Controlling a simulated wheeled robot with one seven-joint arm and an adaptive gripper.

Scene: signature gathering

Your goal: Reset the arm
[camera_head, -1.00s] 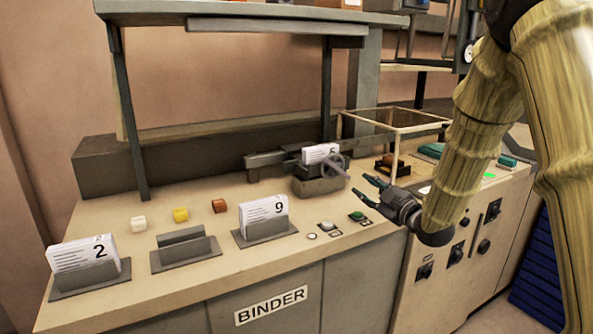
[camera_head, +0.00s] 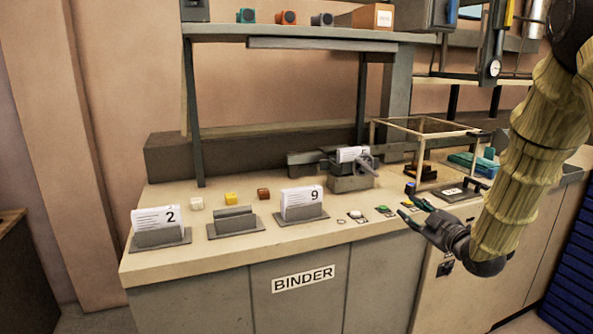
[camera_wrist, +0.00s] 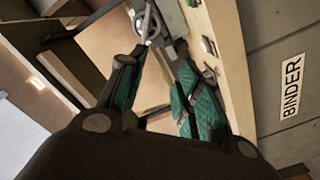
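The binder bench (camera_head: 200,262) carries a card stack marked 2 (camera_head: 155,219), an empty grey holder (camera_head: 235,222) and a card stack marked 9 (camera_head: 301,203). A clamp device (camera_head: 350,184) holds another card stack (camera_head: 352,154).
White, yellow and brown blocks (camera_head: 231,197) lie behind the holders. Buttons (camera_head: 383,209) sit near the front edge. A glass-topped frame (camera_head: 425,125) stands at the back right. A shelf (camera_head: 300,33) hangs overhead. The floor at front left is clear.

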